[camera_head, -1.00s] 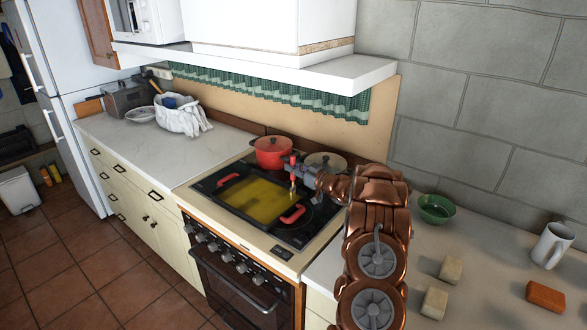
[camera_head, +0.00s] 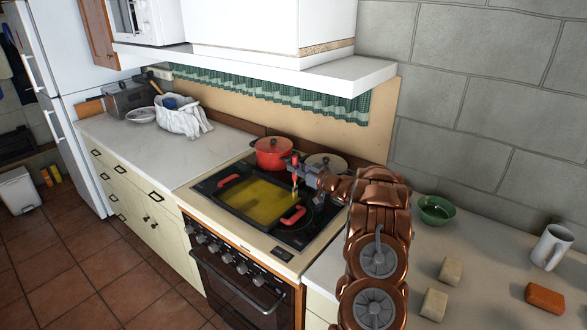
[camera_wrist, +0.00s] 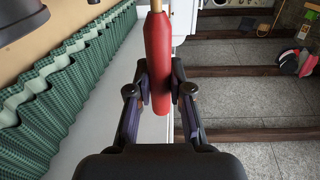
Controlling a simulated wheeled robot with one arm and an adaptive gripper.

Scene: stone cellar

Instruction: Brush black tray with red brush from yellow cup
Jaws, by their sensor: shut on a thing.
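The black tray (camera_head: 226,196) with red handles lies on the stove top, and its inside is covered in yellow. My gripper (camera_head: 297,170) is above the tray's right rear part. It is shut on the red brush (camera_wrist: 158,60), whose red handle sits between the fingers in the wrist view. In the head view the brush hangs down over the tray; I cannot tell whether its tip touches the yellow surface. No yellow cup can be made out.
A red pot (camera_head: 273,154) and a lidded pan (camera_head: 326,162) stand behind the tray. A green bowl (camera_head: 436,209), pale blocks (camera_head: 451,271), an orange block (camera_head: 544,298) and a white mug (camera_head: 552,247) are on the right counter. The left counter's front is clear.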

